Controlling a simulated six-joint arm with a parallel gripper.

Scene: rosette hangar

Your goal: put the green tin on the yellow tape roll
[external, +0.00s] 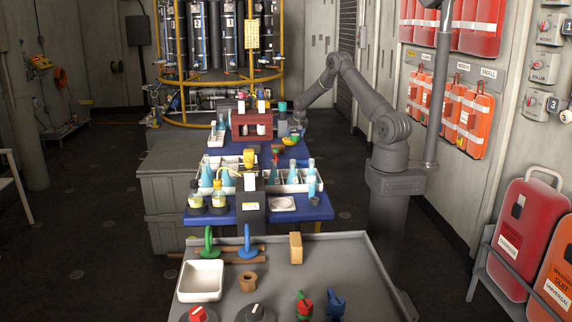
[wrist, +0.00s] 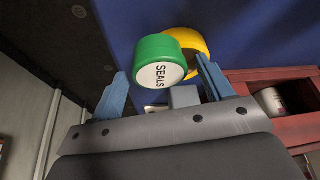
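In the wrist view the green tin (wrist: 160,58), with a white face reading SEALS, sits between and just beyond the fingertips of my gripper (wrist: 162,70). The blue fingers stand apart, with a visible gap on both sides of the tin. The yellow tape roll (wrist: 197,43) is behind the tin, partly hidden by it and by the right finger. I cannot tell whether the tin touches the roll. In the external view the tape roll (external: 290,141) lies on the far blue table, close to my gripper (external: 283,136). I cannot make out the tin for certain there.
A dark red rack (external: 251,125) stands left of my gripper; it also shows in the wrist view (wrist: 262,84). White trays with bottles (external: 292,180) stand on the nearer blue surface. The grey table (external: 340,262) in front holds a white bin (external: 201,281) and several small parts.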

